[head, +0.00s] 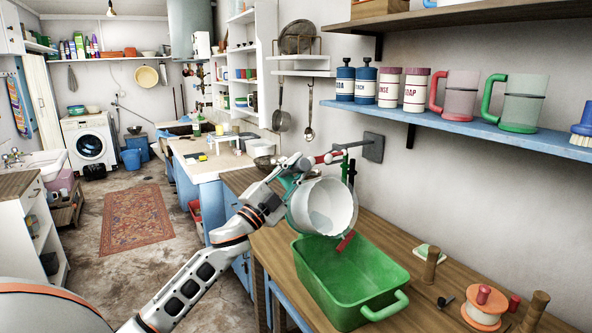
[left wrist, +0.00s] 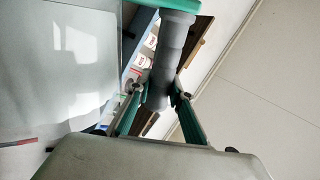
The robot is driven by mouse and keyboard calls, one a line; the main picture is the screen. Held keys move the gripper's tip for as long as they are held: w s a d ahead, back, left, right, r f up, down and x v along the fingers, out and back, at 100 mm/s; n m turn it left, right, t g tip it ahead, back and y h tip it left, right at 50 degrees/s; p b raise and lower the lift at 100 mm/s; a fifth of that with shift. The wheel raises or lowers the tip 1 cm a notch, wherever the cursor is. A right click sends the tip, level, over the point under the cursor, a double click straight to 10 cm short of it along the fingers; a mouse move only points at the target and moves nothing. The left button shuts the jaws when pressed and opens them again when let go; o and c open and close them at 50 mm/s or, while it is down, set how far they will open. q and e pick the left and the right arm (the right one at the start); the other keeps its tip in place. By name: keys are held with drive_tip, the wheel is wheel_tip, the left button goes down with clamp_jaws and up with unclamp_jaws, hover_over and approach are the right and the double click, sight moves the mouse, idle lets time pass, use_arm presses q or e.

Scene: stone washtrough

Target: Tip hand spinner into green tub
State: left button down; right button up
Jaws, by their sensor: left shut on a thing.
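The hand spinner (head: 322,206), a white drum with teal and grey parts, is tilted above the green tub (head: 350,275). Its open mouth faces right and towards me. My left gripper (head: 306,170) is at the drum's upper back side. In the left wrist view its fingers (left wrist: 157,92) are shut on the spinner's grey handle (left wrist: 172,52), with the pale drum wall (left wrist: 75,65) to the left. A small red piece (head: 346,241) shows just below the drum's rim, over the tub; I cannot tell whether it touches the spinner. My right gripper is not in view.
The wooden bench (head: 385,232) carries the tub, wooden pegs (head: 431,266) and an orange-and-white reel (head: 484,306) at right. A grey wall bracket (head: 373,147) is behind the spinner. A blue shelf (head: 450,128) with canisters and mugs hangs above.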

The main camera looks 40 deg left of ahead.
use_arm(q)
drive_tip(key=shift+s+d+r+m+h+b, duration=0.25)
drive_tip(key=shift+d+m+h, duration=0.1)
drive_tip(key=shift+d+m, duration=0.15)
drive_tip(key=shift+s+d+r+m+h+b, duration=0.1)
drive_tip(key=shift+d+r+m+h, duration=0.1)
drive_tip(key=shift+d+m+h, duration=0.25)
drive_tip(key=shift+r, duration=0.1)
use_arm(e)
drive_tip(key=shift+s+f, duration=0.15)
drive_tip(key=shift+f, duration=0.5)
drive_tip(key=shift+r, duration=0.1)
use_arm(q)
drive_tip(key=shift+d, duration=0.15)
drive_tip(key=shift+s+d+m+h+b, duration=0.35)
drive_tip(key=shift+d+m+h+b, duration=0.3)
drive_tip(key=shift+m, duration=0.4)
drive_tip(key=shift+s+d+r+m+h, duration=0.15)
drive_tip(key=shift+d+m+h, duration=0.1)
drive_tip(key=shift+d+m, duration=0.2)
drive_tip(key=shift+s+d+m+h, duration=0.1)
drive_tip(key=shift+d+m+h, duration=0.1)
drive_tip(key=shift+d+m, duration=0.2)
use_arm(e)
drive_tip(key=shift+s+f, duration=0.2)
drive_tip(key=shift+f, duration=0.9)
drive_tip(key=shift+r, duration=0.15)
use_arm(q)
drive_tip(key=shift+d, duration=0.15)
